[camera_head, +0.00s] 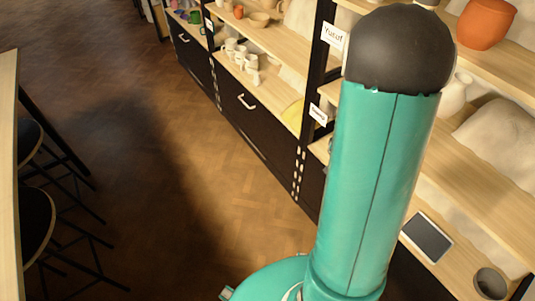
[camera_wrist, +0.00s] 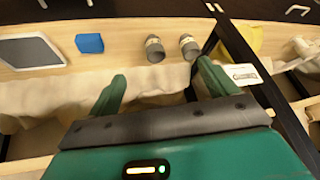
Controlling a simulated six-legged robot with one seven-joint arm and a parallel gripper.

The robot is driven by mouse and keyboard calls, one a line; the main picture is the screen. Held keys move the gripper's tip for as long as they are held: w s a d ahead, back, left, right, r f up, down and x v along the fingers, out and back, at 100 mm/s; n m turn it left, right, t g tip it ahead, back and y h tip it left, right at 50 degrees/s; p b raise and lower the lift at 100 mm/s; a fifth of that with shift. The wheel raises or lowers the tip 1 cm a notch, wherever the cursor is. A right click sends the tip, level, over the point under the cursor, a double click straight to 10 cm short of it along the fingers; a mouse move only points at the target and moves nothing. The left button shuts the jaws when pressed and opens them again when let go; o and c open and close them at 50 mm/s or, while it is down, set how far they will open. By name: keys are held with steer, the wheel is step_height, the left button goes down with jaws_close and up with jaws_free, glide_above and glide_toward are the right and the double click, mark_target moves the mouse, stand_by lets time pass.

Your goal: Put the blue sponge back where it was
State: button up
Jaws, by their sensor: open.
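The blue sponge (camera_wrist: 90,43) lies on a light wooden shelf (camera_wrist: 118,35) in the wrist view, between a tablet and two small grey cylinders. My gripper (camera_wrist: 160,72) is open, with its two green fingers apart and nothing between them. The sponge is beyond the left fingertip and a little to its left, not touching it. I cannot see the sponge in the head view, where my teal arm covers part of the shelves.
The tablet (camera_wrist: 30,52) is left of the sponge; the grey cylinders (camera_wrist: 154,50) (camera_wrist: 189,46) are to its right. A dark shelf post (camera_wrist: 240,50) and a label (camera_wrist: 243,74) stand farther right. In the head view, stools (camera_head: 33,225) are at left; the wooden floor (camera_head: 130,130) between is clear.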

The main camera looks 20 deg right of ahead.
steer(key=w+a+r+n+t+y, duration=0.1)
steer(key=w+a+r+n+y, duration=0.15)
steer(key=a+r, duration=0.6)
steer(key=w+a+r+n+t+y, duration=0.1)
steer(key=a+r+n, duration=0.2)
steer(key=a+r, duration=0.5)
steer(key=s+a+r+n, duration=0.3)
steer(key=s+a+r, duration=0.2)
steer(key=a, duration=0.3)
steer(key=s+a+r+n+y, duration=0.1)
steer(key=s+a+r+n, duration=0.3)
steer(key=a, duration=0.4)
steer(key=shift+s+r, duration=0.7)
steer(key=shift+s, duration=0.45)
